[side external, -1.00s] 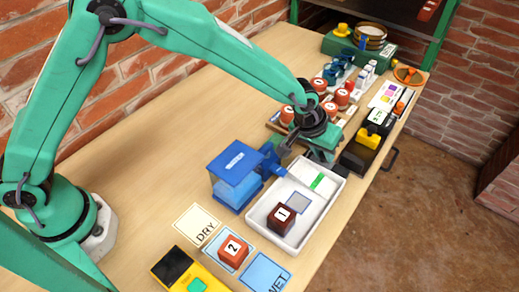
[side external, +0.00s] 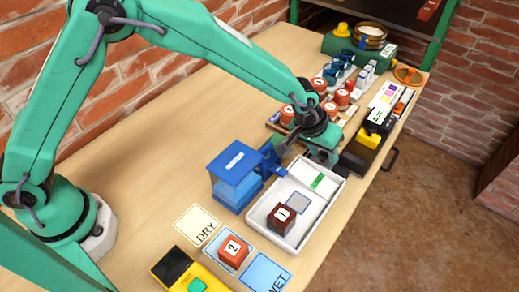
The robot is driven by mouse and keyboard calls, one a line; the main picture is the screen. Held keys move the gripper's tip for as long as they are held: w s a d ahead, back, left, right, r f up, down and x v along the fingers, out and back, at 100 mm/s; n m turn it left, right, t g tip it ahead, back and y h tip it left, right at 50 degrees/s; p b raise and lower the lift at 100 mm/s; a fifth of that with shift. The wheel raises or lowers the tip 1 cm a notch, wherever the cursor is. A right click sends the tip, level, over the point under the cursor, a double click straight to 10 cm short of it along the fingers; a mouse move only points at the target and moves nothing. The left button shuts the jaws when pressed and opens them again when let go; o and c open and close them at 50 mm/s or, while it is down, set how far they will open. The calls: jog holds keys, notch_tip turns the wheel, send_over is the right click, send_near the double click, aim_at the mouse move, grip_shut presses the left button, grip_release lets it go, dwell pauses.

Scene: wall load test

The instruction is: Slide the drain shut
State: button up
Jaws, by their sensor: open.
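A blue water tank (side external: 235,177) with see-through walls stands on the table, left of a white tray (side external: 330,205). A blue drain part (side external: 270,160) sticks out from its right side, with a small blue spout (side external: 281,171) toward the tray. My gripper (side external: 286,152) is low beside the drain part, at its upper right. Its jaws are open, but the fingers are partly hidden by the wrist and the drain part. I cannot tell whether a finger touches the drain, nor how far the drain's slide is open.
In the tray are a dark red block marked 1 (side external: 282,216), a grey square and a white panel with a green strip. A block marked 2 (side external: 233,248) sits between the DRY card (side external: 197,225) and WET card (side external: 263,273). Several red-topped jars stand behind my wrist.

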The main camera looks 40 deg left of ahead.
aim_at(321, 153)
jog(key=shift+r, duration=3.4)
jog(key=shift+a+r, duration=0.15)
jog(key=shift+r, duration=0.05)
jog(key=s+a+r+t+y, duration=0.1)
jog(key=s+a+r, duration=0.4)
jog(key=a, duration=0.4)
jog(key=s+a+r, duration=0.3)
jog(key=a+r, duration=0.5)
jog(key=a, duration=0.1)
jog(key=s+a+y, duration=0.1)
jog(key=s+a, duration=1.2)
jog(key=s, duration=0.5)
jog(key=shift+s+a+r+t+y, duration=0.2)
jog(key=shift+a+r+t+y, duration=0.1)
jog(key=shift+a+t, duration=0.1)
